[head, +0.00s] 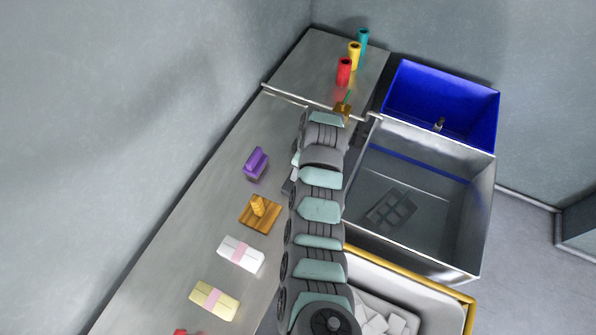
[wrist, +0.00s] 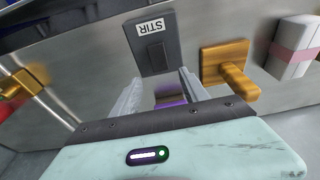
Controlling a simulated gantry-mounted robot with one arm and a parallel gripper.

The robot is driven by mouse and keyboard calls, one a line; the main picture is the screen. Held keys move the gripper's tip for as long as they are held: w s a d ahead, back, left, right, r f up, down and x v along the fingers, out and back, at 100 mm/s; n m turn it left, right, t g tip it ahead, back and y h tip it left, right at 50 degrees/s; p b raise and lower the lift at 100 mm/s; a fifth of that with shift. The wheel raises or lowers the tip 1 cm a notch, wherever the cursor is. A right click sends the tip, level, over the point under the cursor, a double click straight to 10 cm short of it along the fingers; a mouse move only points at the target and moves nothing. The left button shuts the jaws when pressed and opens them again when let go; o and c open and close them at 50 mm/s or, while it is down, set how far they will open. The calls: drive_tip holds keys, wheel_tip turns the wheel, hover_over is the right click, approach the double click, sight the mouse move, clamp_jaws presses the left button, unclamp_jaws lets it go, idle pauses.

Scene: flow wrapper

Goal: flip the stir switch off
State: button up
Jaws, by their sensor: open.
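The stir switch (wrist: 136,41) is a dark grey box with a white STIR label, upside down in the wrist view, and a darker rocker (wrist: 154,52). I cannot tell which way the rocker is set. My gripper (wrist: 160,80) is open, its two pale fingers apart just short of the switch's near edge. No contact shows. A purple block (wrist: 169,99) shows between the fingers, beyond them. In the head view my arm covers most of the switch, and a grey edge (head: 289,186) beside it may be part of it. The gripper is hidden there.
A wooden peg block (head: 260,213) and the purple block (head: 256,163) lie left of my arm. White (head: 240,254) and yellow (head: 214,300) banded packs lie nearer. A brass piece (wrist: 18,84) is at the wrist view's left. A blue bin (head: 440,88) and a metal basin (head: 455,235) stand right.

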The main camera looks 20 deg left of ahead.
drive_tip(key=shift+s+d+r, duration=0.1)
drive_tip(key=shift+d+r, duration=0.1)
drive_tip(key=shift+r, duration=0.8)
drive_tip(key=shift+d+r, duration=0.2)
drive_tip(key=shift+r, duration=0.8)
